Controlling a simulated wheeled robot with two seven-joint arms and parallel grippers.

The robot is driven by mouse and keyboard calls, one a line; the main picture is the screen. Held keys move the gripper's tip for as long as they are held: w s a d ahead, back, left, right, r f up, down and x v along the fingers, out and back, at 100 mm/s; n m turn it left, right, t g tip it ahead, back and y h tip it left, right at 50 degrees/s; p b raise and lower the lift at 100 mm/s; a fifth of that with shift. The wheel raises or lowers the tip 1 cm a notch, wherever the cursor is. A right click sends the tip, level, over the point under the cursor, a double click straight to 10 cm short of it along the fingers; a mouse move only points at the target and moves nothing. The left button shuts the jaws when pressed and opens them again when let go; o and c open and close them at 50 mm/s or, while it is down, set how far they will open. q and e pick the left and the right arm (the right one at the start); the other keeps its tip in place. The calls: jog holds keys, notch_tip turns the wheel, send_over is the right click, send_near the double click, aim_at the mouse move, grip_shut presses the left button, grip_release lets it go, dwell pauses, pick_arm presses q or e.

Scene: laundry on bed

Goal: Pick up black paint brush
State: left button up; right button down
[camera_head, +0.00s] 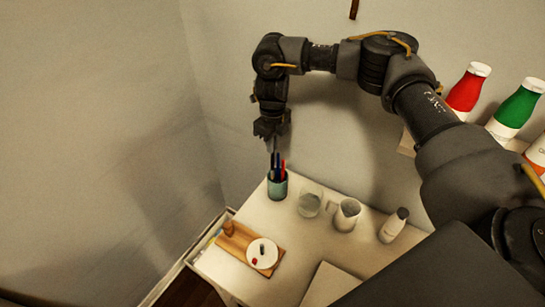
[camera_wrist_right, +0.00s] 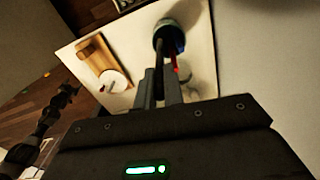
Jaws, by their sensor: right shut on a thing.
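A green-teal cup (camera_head: 277,186) stands on the white table with several thin items in it, one blue and one red. My right gripper (camera_head: 272,147) points down right above the cup. In the right wrist view its fingers (camera_wrist_right: 160,90) are shut on a thin dark stick, the black paint brush (camera_wrist_right: 159,52), whose lower end reaches the cup (camera_wrist_right: 169,38). Whether the brush is still inside the cup is hard to tell. A dark arm, seemingly my left one, shows small at the left of the wrist view; its gripper (camera_wrist_right: 67,91) is too dark to read.
On the table (camera_head: 233,273) are a glass (camera_head: 309,205), a grey mug (camera_head: 346,215), a white bottle (camera_head: 393,226) and a wooden board (camera_head: 236,247) with a white round dish (camera_head: 262,253). Red (camera_head: 467,90) and green (camera_head: 516,108) bottles stand on a shelf at right. Walls are close behind.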

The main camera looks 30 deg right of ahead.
notch_tip(320, 180, up, 9)
jog(key=shift+f+b, duration=0.15)
jog(key=shift+b, duration=0.2)
dwell(0.4)
